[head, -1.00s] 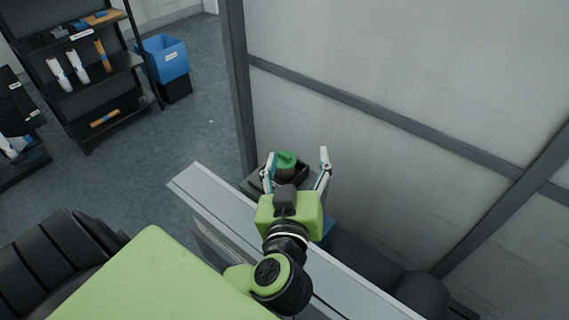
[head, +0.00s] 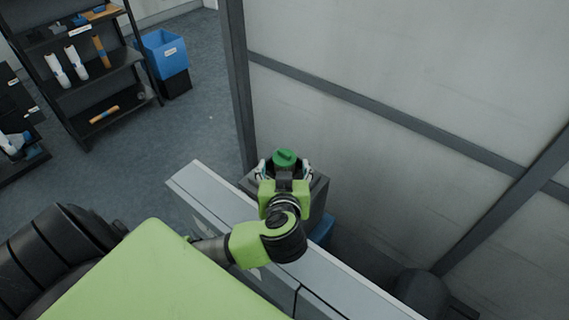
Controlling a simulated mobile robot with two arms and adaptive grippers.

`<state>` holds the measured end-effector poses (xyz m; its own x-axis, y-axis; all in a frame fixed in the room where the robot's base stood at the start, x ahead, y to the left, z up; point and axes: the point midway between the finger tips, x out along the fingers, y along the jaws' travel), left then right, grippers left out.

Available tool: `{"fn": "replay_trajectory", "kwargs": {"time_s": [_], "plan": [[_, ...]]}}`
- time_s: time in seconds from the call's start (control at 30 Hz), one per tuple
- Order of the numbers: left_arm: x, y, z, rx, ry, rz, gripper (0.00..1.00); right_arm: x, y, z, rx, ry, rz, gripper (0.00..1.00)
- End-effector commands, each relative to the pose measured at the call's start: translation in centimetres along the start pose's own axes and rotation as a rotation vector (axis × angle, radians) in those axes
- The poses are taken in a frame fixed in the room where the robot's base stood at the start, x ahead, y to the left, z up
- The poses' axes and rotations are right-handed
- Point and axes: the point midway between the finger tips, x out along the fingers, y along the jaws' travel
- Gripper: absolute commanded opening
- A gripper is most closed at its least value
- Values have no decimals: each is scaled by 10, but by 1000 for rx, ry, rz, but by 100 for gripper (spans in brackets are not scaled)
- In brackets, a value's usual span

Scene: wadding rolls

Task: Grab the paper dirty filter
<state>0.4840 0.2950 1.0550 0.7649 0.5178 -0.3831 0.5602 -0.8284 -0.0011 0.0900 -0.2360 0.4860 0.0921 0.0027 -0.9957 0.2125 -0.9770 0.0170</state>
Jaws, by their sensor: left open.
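A dark round item with a green top (head: 284,157) stands in or on a dark box-like stand against the grey wall panel. I cannot tell whether it is the dirty paper filter; its lower part is hidden by my gripper. My left gripper (head: 285,168) is open, with one finger on each side of the green-topped item. Whether the fingers touch it I cannot tell. My right gripper does not show.
A long light-grey ledge (head: 190,180) runs under my arm. A blue bin (head: 163,52) and a black shelf (head: 97,75) with rolls stand at the upper left. The wall panel (head: 400,70) closes off the right side. The floor (head: 195,110) between is clear.

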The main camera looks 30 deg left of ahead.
Motion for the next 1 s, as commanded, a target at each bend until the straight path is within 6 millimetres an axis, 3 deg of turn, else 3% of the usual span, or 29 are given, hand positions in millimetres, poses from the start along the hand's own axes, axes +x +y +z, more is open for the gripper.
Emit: {"fn": "replay_trajectory", "kwargs": {"time_s": [0.3, 0.57, 0.77, 1.0], "plan": [[42, 0, -4, 0, 2, -1, 63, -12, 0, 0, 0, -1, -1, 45], [46, 1, -3, -1, 0, -1, 63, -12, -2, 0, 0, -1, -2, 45], [46, 1, -3, -1, 0, 0, 19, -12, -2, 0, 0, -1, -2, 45], [45, 1, -3, -1, 1, 0, 19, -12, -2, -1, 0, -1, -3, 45]]}}
